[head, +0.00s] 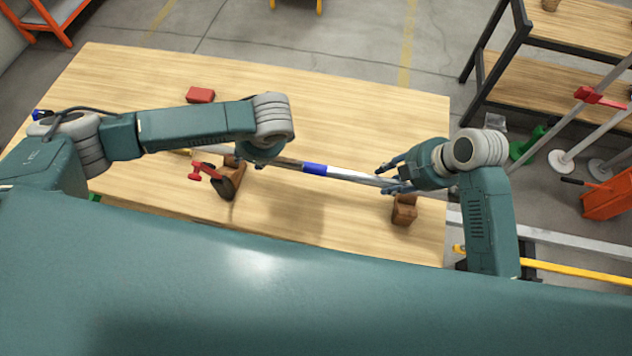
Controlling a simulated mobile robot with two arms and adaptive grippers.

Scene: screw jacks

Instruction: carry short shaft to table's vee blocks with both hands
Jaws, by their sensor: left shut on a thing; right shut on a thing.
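The short shaft (345,174) is a silver bar with a blue band (315,169) near its middle. It lies crosswise over the wooden table (330,110). My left gripper (262,162) is shut on the shaft left of the band; my arm hides most of its fingers. My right gripper (388,178) is shut on the shaft near its right end. One brown vee block (403,212) stands on the table just below my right gripper. Another brown block (233,161) is partly hidden by my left gripper. I cannot tell whether the shaft touches either block.
A red-handled clamp-like tool (207,171) stands beside the left block. A red block (200,95) lies at the table's back left. The table's middle back is clear. Shelving (545,95), a green stand (527,145) and an orange jack (607,196) are off to the right.

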